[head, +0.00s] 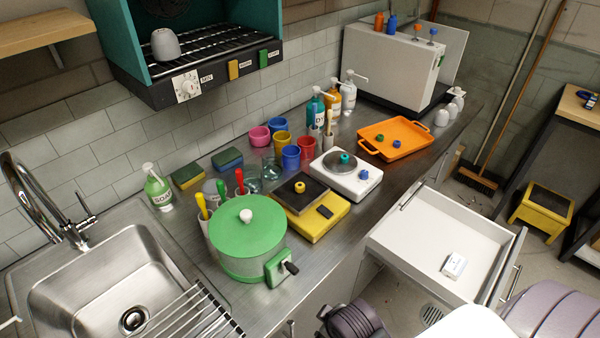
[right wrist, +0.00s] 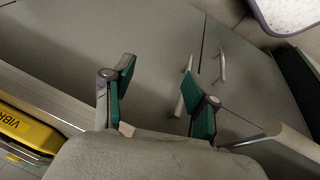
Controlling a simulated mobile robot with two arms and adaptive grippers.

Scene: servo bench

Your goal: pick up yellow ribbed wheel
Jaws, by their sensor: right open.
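A small yellow ribbed wheel (head: 299,187) lies on the dark top plate of the yellow bench device (head: 318,218) on the counter in the head view. My right gripper (right wrist: 157,95) is open and empty in the right wrist view, its green-padded fingers apart in front of grey cabinet fronts. A yellow body with dark lettering (right wrist: 28,122) shows at the left of that view, beyond the counter edge. The wheel itself does not show there. My left gripper is not in view.
A green pot (head: 247,240) stands left of the yellow device, a white scale (head: 352,182) with a teal and a blue wheel right of it. Cups stand behind. An orange tray (head: 396,137) holds wheels. An open drawer (head: 420,235) juts out in front, holding a small white box (head: 454,265).

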